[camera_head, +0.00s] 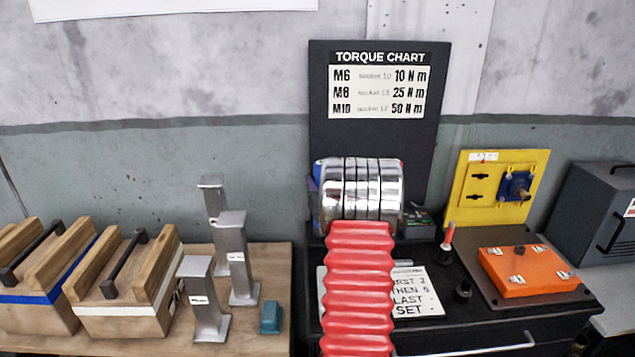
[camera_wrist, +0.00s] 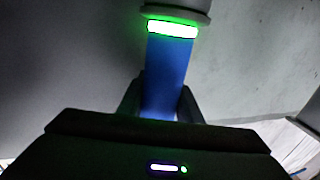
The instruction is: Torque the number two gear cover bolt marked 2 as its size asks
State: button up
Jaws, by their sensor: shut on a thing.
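The orange gear cover (camera_head: 526,271) lies on a dark plate at the right of the black bench in the head view. Small pale tags and bolts show on it, but the numbers are too small to read. In the wrist view my gripper (camera_wrist: 160,108) is shut around a blue handle (camera_wrist: 167,70) with a glowing green ring (camera_wrist: 172,28) and a grey head above it. In the head view my red and chrome arm hides the gripper. The torque chart (camera_head: 380,85) reads M6 10 N m, M8 25 N m, M10 50 N m, each with a socket size.
A card (camera_head: 412,292) partly hidden by my arm lies on the bench. A red-topped tool (camera_head: 447,238) and a black knob-like piece (camera_head: 463,290) stand beside the cover. A yellow panel (camera_head: 494,187) stands behind. Grey posts (camera_head: 236,255) and wooden boxes (camera_head: 130,300) are at left.

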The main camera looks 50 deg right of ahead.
dwell(0.4)
jog(key=o, duration=1.3)
jog(key=shift+f, duration=0.15)
jog(key=shift+a+f, duration=0.1)
jog(key=shift+f, duration=0.05)
jog(key=v, duration=1.3)
jog(key=shift+s+a, duration=0.25)
jog(key=shift+s, duration=0.05)
